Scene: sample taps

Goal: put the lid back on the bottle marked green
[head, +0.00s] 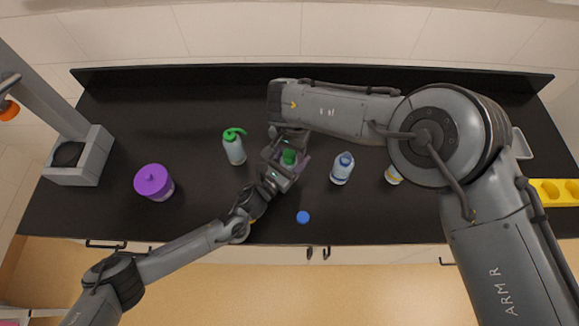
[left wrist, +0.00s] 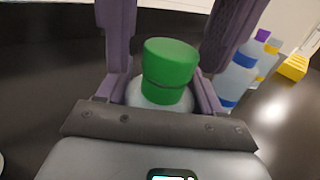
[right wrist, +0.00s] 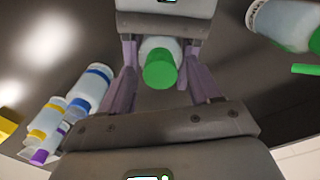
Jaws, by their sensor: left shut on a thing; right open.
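A bottle with a green lid (head: 289,157) is between my two grippers in the head view. My left gripper (head: 280,168) is shut on the bottle. In the left wrist view the green lid (left wrist: 169,68) sits on top of the pale bottle body (left wrist: 160,97), between the purple fingers. My right gripper (head: 291,142) comes from above and is open. In the right wrist view its fingers stand on either side of the green lid (right wrist: 159,69), apparently not closed on it. Whether the lid is fully seated cannot be told.
A wash bottle (head: 235,150) with a green nozzle and a purple-lidded jar (head: 153,182) stand to the left. A blue-marked bottle (head: 341,170) and a yellow-marked bottle (head: 394,175) stand to the right. A blue lid (head: 303,217) lies near the front edge.

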